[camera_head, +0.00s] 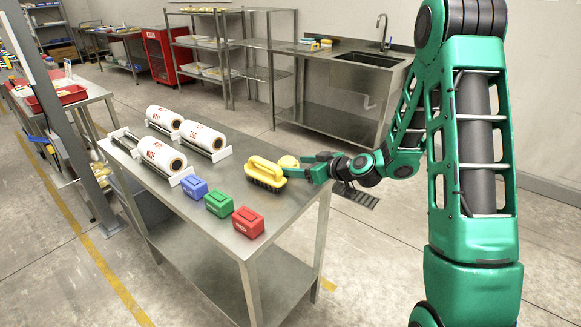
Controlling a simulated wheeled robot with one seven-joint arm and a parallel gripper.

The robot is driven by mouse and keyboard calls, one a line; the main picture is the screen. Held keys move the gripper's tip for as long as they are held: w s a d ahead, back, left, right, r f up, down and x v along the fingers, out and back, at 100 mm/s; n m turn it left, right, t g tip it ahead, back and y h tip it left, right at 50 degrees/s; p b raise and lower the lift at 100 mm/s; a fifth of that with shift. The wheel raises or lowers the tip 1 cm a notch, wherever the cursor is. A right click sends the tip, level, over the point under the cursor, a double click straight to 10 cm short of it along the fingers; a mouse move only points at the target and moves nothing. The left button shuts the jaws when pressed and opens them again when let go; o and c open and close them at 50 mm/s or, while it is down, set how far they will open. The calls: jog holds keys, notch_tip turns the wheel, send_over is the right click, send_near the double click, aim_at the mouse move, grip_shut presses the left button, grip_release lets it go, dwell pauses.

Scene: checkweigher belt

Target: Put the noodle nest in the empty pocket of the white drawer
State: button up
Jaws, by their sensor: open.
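A small rounded yellow thing (288,161), which may be the noodle nest, is at the right edge of the steel table (222,262), just behind a yellow brush. It is too small to tell for sure. My gripper (302,166) is open and points left at the table's right edge. Its fingers are close to the yellow thing and to the brush; I cannot tell whether they touch either. I cannot make out a white drawer or its pockets in this view.
The yellow brush (265,173) has dark bristles. Blue (194,188), green (218,204) and red (248,222) boxes line the table's front. White film rolls (163,154) lie in racks at its far left. A grey post (75,150) stands left.

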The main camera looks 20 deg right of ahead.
jog(key=v, duration=0.6)
jog(key=shift+s+d, duration=0.1)
jog(key=shift+s+d+r, duration=0.25)
jog(key=shift+s+r, duration=0.05)
jog(key=shift+s, duration=0.25)
jog(key=shift+s, duration=0.1)
